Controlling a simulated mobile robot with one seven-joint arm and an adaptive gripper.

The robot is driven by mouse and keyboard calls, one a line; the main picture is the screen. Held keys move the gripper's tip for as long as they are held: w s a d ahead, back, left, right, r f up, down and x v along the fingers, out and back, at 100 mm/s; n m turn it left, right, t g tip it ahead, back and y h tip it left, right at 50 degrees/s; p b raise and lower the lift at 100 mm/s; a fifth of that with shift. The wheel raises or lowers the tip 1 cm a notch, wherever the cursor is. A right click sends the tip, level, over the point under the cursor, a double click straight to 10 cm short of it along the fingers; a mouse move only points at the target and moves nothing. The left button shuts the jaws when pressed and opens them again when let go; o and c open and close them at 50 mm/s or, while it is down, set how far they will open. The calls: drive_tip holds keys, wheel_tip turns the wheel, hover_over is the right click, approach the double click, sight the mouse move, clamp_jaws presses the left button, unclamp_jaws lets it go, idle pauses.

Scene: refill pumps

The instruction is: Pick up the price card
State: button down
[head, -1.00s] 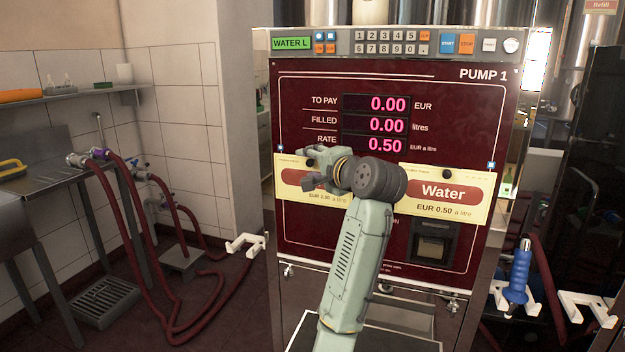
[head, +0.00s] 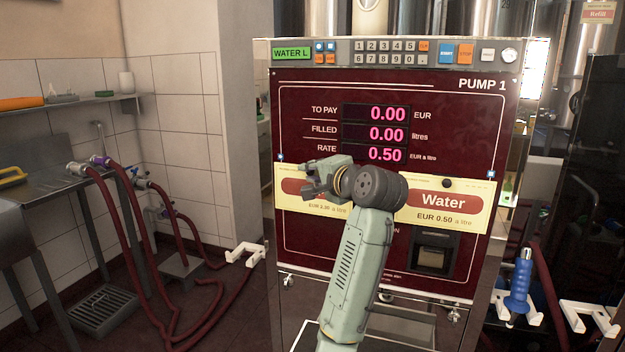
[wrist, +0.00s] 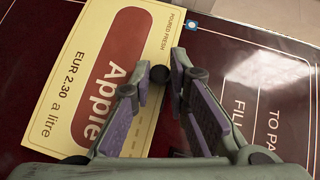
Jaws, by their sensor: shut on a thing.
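The yellow Apple price card (wrist: 75,75) fills the left of the wrist view and reads EUR 2.30 a litre. In the head view the Apple price card (head: 290,200) lies flat on the pump's left front, partly covered by my gripper (head: 312,181). A black round knob (wrist: 159,73) sits at the card's edge. In the wrist view my gripper (wrist: 163,78) has its fingertips on either side of this knob and is shut on it. A second yellow card, Water, EUR 0.50 a litre (head: 441,217), is on the pump's right side.
The dark red pump front (head: 440,120) stands upright behind my gripper. Red hoses (head: 140,240) hang from a steel sink at left. White hooks (head: 590,318) and a blue nozzle (head: 520,280) are at lower right.

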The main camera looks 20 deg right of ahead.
drive_tip(key=s+d+r+b, duration=0.3)
drive_tip(key=s+r, duration=0.5)
drive_tip(key=s, duration=0.5)
drive_tip(key=shift+s, duration=0.25)
drive_tip(key=shift+s+a, duration=0.1)
drive_tip(key=shift+s, duration=0.05)
drive_tip(key=s+a, duration=0.3)
drive_tip(key=s, duration=0.2)
drive_tip(key=shift+s+a, duration=0.25)
drive_tip(key=shift+a, duration=0.1)
idle(0.4)
